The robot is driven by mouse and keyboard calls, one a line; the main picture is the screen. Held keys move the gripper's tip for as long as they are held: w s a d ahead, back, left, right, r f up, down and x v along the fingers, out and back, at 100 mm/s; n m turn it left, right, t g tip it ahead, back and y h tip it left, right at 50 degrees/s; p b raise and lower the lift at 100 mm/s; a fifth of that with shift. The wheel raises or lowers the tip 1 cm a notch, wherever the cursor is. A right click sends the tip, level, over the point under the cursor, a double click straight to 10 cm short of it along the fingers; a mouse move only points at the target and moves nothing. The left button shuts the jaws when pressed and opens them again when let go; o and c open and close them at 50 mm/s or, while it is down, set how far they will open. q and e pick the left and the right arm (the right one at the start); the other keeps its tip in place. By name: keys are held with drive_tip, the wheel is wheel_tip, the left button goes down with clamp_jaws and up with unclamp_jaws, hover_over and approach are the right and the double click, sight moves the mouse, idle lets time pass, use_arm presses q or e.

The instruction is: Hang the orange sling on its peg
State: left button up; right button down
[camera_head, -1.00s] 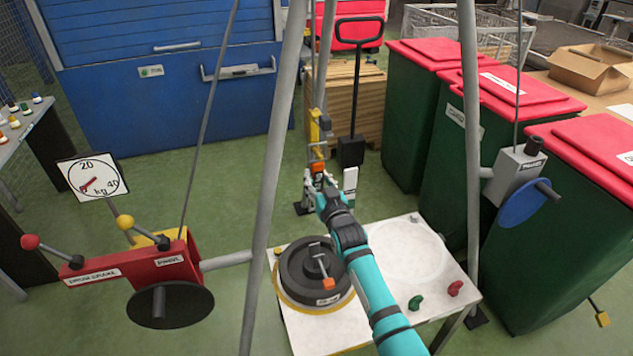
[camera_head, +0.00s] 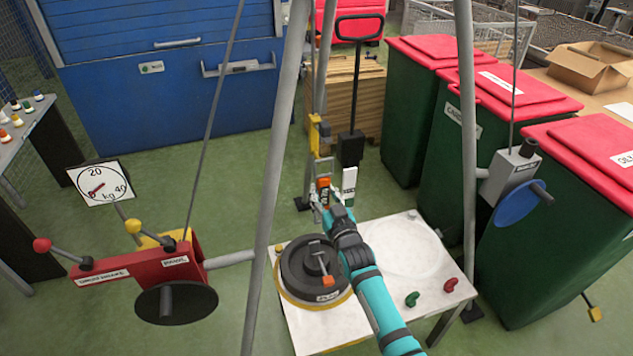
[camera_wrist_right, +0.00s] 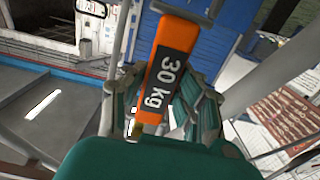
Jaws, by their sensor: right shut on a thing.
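My right gripper (camera_head: 323,203) is shut on the orange sling (camera_head: 323,184), a small orange piece near the picture's middle. In the wrist view the sling (camera_wrist_right: 155,80) is a tilted orange strip with a dark label reading "30 kg", standing up between the fingers of my right gripper (camera_wrist_right: 165,112). A small yellow part (camera_head: 314,132) on a thin upright stands just above and behind it. I cannot make out a peg for certain. My left gripper is not in view.
Grey tripod legs (camera_head: 272,170) rise around the arm. A white table (camera_head: 355,322) carries a dark round weight (camera_head: 300,270) with an orange-tipped handle. A red winch (camera_head: 180,265) is at left, a blue-wheeled unit (camera_head: 522,200) at right, and green bins (camera_head: 515,250) behind it.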

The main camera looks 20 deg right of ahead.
drive_tip(key=shift+s+d+r+p, duration=0.1)
drive_tip(key=shift+s+p, duration=0.9)
drive_tip(key=shift+s, duration=0.75)
